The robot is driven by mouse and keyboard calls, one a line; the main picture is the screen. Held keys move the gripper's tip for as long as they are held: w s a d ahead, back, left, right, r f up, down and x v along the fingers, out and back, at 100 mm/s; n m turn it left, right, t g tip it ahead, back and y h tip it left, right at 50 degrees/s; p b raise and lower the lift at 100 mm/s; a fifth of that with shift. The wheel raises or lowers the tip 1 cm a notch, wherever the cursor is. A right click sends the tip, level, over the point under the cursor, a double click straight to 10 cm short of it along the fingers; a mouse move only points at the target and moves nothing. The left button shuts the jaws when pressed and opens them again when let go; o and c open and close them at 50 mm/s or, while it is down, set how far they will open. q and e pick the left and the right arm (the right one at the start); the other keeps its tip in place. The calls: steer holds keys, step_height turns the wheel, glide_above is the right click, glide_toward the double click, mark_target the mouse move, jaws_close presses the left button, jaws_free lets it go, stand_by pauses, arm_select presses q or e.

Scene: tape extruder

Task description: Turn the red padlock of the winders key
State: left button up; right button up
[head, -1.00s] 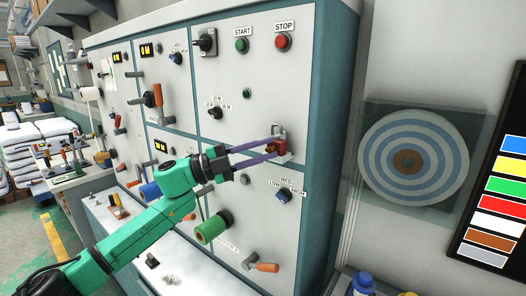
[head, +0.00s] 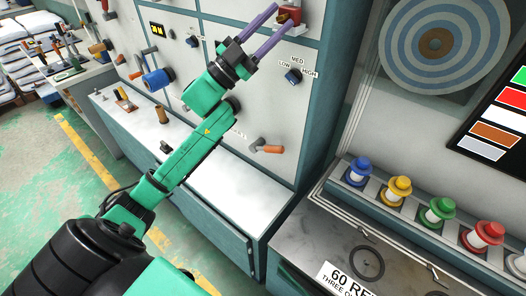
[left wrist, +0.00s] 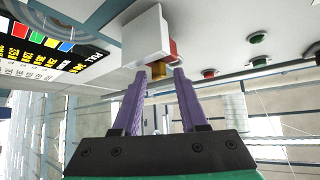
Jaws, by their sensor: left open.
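The red padlock (head: 291,15) is on the pale panel of the machine, at the top edge of the head view. My left gripper (head: 287,18) reaches up to it with its purple fingers apart, one tip on each side of the padlock. In the left wrist view the red padlock body (left wrist: 173,49) shows partly behind a white block (left wrist: 146,36). A small brass-coloured part (left wrist: 158,70) sits between the open fingertips (left wrist: 160,74). I cannot tell whether the fingers touch it. My right gripper is not in view.
A blue knob marked LOW, MED, HIGH (head: 293,76) sits below the padlock. An orange-handled lever (head: 267,148) is lower on the panel. A bench with coloured spools (head: 398,189) stands at the right. A white ledge (head: 205,172) runs below my arm.

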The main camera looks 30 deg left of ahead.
arm_select(q)
steer(key=n+t+y, duration=0.1)
steer(key=n, duration=0.1)
steer(key=n+t+y+p, duration=0.1)
steer(key=n+t+y, duration=0.1)
steer(key=shift+w+d+r+n, duration=0.15)
steer(key=shift+d+r+n, duration=0.05)
steer(key=shift+d+n, duration=0.2)
steer(key=n+t+y+p, duration=0.1)
steer(key=n+y, duration=0.2)
steer(key=n+t+y+p, duration=0.2)
steer(key=n+y, duration=0.2)
steer(key=shift+r+n, duration=0.15)
steer(key=shift+n, duration=0.15)
steer(key=s+a+f+n+y+b, duration=0.1)
steer(key=s+a+f+b, duration=0.1)
steer(key=s+f+b, duration=0.75)
steer(key=w+d+f+g+y+p, duration=0.1)
steer(key=f+g, duration=0.4)
steer(key=f, duration=0.9)
steer(key=w+f+n+g+y+p, duration=0.1)
steer(key=w+f+g, duration=0.3)
steer(key=f, duration=1.1)
steer(key=g+y, duration=0.1)
steer(key=g, duration=0.1)
steer(key=shift+d+f+n+g, duration=0.15)
steer(key=shift+d+n+g, duration=0.15)
steer(key=shift+d, duration=0.1)
